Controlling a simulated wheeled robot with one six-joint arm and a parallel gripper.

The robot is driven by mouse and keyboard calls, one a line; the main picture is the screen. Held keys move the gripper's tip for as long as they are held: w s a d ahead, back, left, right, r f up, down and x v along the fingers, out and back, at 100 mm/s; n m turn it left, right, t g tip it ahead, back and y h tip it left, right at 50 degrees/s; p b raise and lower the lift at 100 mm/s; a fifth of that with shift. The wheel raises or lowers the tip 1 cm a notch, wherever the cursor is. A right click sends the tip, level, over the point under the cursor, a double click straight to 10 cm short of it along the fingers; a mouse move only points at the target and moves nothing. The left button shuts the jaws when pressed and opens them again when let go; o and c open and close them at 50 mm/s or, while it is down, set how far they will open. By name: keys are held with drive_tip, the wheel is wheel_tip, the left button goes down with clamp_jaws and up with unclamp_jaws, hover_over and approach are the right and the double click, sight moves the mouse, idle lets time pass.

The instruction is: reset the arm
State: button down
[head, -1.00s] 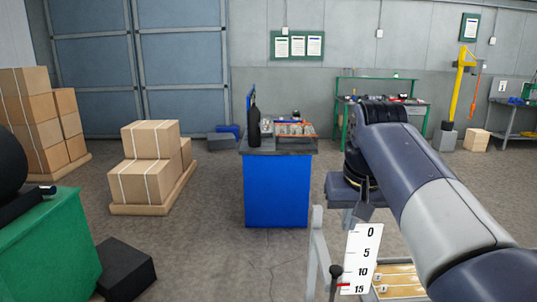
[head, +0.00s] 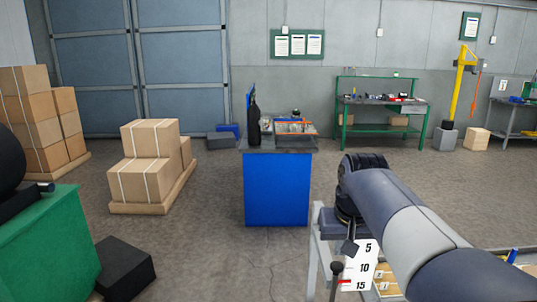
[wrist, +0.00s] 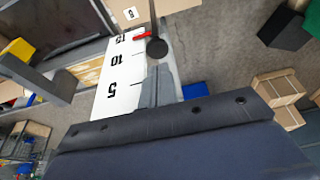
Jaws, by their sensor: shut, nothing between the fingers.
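My arm reaches in from the lower right in the head view. My gripper (head: 350,248) is a small dark shape in front of the top of a white scale card (head: 358,268). A lever with a black knob (head: 337,268) stands at the card's left edge, with a red pointer (head: 346,282) near the 15 mark. In the wrist view the knob (wrist: 157,48) lies just beyond the fingertips; I cannot tell whether they touch.
A grey frame post (head: 314,245) stands left of the card. A blue cabinet (head: 277,190) with items on top is ahead. A green bench (head: 40,240) and dark box (head: 124,270) are at left, with stacked cartons (head: 145,165) behind. The floor between is clear.

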drive_tip(key=w+p+v, duration=0.2)
drive_tip(key=p+v, duration=0.1)
drive_tip(key=v, duration=0.9)
drive_tip(key=w+r+p+v, duration=0.1)
drive_tip(key=w+p+v, duration=0.1)
drive_tip(key=v, duration=1.1)
drive_tip(key=shift+w+r+p, duration=0.25)
drive_tip(key=shift+w+p, duration=0.05)
drive_tip(key=shift+p, duration=0.25)
drive_tip(key=shift+s, duration=0.15)
